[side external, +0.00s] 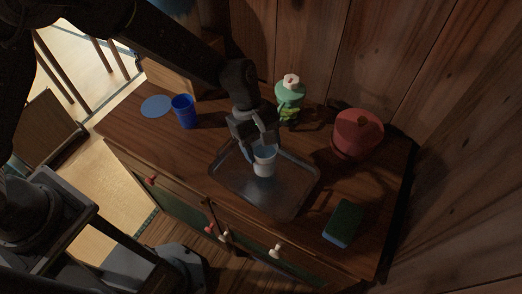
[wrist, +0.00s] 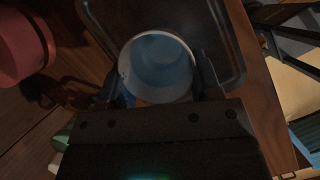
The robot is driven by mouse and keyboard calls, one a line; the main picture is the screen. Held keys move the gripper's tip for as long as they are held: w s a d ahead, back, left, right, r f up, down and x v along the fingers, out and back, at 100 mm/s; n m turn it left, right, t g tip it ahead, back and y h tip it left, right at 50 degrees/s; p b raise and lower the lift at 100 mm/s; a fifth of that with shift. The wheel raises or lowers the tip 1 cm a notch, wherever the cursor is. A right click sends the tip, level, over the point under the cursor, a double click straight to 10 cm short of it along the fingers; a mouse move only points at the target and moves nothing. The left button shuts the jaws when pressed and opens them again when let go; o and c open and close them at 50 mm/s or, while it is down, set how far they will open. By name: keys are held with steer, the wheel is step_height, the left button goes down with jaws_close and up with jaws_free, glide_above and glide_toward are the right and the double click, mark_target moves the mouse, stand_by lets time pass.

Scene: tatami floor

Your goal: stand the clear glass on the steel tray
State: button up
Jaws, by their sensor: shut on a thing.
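The clear glass (side external: 264,167) is upright between the fingers of my gripper (side external: 262,149), over the middle of the steel tray (side external: 289,201). In the wrist view I look down into the round mouth of the glass (wrist: 157,62), with a finger of my gripper (wrist: 164,86) on each side of it. The dark tray (wrist: 231,62) lies behind and below it there. I cannot tell whether the base of the glass touches the tray. The tray looks empty apart from the glass.
A blue cup (side external: 184,112) and a flat blue disc (side external: 156,105) are at the left of the cabinet top. A green bottle (side external: 289,101) and a red pot (side external: 356,135) stand at the back by the wooden wall. A green and blue sponge (side external: 343,223) lies at the front right.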

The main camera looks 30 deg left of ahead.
steer(key=shift+f, duration=1.3)
steer(key=shift+f, duration=0.1)
steer(key=o, duration=1)
